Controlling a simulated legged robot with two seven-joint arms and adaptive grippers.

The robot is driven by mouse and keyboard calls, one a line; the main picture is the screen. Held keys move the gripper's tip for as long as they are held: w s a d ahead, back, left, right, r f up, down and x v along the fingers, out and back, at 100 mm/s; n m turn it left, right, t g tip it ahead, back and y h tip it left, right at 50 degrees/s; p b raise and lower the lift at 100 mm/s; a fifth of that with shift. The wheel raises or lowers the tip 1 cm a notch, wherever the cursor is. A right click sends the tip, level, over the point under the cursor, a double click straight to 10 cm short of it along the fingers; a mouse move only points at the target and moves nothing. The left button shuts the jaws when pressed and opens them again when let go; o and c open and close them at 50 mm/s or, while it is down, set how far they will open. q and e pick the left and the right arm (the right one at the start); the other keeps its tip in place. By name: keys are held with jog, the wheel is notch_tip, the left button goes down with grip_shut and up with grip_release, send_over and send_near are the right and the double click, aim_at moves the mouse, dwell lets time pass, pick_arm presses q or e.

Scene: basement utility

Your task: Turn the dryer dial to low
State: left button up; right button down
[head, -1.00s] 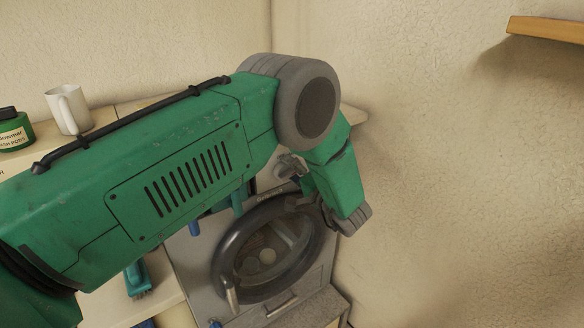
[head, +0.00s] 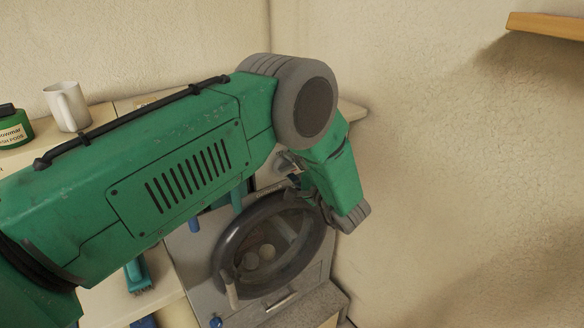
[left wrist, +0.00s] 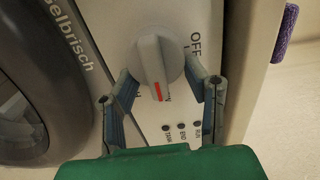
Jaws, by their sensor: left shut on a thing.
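The dryer dial (left wrist: 152,62) is a grey knob with a red pointer mark, on the pale control panel in the left wrist view. The mark points down in that picture; the label by its tip is mostly covered. "OFF" is printed to the upper right of the dial. My left gripper (left wrist: 162,76) is shut on the dial, one finger on each side. In the head view the dryer (head: 196,262) stands below my left arm, which hides much of its panel. My right gripper is not in view.
The dryer's round dark-rimmed door (head: 222,262) is below the panel. Indicator lights marked "TANK", "END" and "RUN" (left wrist: 181,127) lie under the dial. A white mug (head: 66,106) and a green jar (head: 14,128) stand at left. A wall is close on the right.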

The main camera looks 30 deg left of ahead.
pick_arm(q)
jog(key=o, duration=1.1)
jog(key=shift+w, duration=0.1)
jog(key=shift+c, duration=0.2)
jog(key=shift+o, duration=0.4)
jog(key=shift+w+f, duration=0.1)
jog(key=shift+s+d, duration=0.2)
jog(key=v, duration=1.1)
jog(key=shift+d, duration=0.25)
jog(key=shift+a+f, duration=0.1)
jog(key=shift+f, duration=0.15)
